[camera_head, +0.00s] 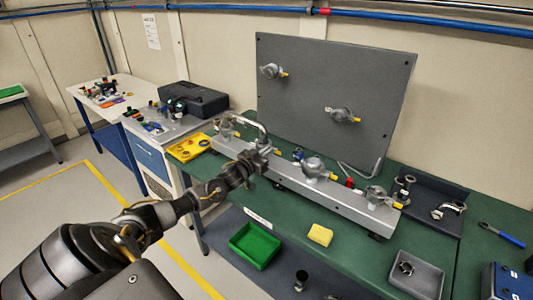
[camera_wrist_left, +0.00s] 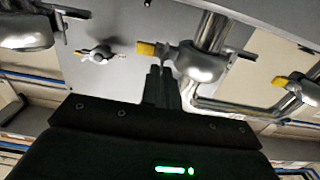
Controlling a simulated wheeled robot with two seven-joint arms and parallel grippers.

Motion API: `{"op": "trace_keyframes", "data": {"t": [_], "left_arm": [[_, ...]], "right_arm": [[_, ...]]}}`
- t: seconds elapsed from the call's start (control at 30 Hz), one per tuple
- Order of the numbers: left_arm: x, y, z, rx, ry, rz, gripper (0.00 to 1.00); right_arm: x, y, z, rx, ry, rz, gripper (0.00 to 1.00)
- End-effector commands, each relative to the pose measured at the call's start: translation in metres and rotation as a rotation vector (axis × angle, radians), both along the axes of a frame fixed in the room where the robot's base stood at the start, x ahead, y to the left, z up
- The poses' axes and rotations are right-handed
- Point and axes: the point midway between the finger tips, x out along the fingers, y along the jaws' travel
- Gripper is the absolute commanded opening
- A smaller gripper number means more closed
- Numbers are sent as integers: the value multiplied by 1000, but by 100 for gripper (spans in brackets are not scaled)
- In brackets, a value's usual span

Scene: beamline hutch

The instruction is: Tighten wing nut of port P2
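A grey manifold bar (camera_head: 290,183) on the green bench carries metal clamps with yellow-tipped wing nuts: a left clamp (camera_head: 226,127), a middle clamp (camera_head: 315,167) and a right clamp (camera_head: 377,195). I cannot read which is P2. My left gripper (camera_head: 264,152) is over the bar, between the left and middle clamps. In the left wrist view its dark fingers (camera_wrist_left: 161,82) are close together, with nothing visible between them. A yellow wing nut (camera_wrist_left: 147,48) on a clamp (camera_wrist_left: 200,64) appears just beyond the fingertips; contact is unclear. My right gripper is out of view.
A dark upright panel (camera_head: 300,110) behind the bar holds two more clamps. A bent pipe (camera_head: 251,120) rises beside my gripper. In front are a green tray (camera_head: 255,245), a yellow sponge (camera_head: 320,234) and a grey bin (camera_head: 420,268). A yellow tray (camera_head: 188,148) sits left.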

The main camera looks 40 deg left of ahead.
Motion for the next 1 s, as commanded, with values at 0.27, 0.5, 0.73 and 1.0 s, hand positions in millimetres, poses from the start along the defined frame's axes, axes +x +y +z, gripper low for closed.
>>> {"op": "trace_keyframes", "data": {"t": [0.27,0.5,0.73,1.0], "left_arm": [[0,-1,-1,74,3,-2,0],[0,-3,-3,252,5,0,0],[0,-7,-4,471,10,0,0],[0,-11,-8,728,16,-1,0]], "right_arm": [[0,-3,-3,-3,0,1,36],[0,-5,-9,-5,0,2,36],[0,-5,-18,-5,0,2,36],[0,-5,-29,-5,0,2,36]]}}
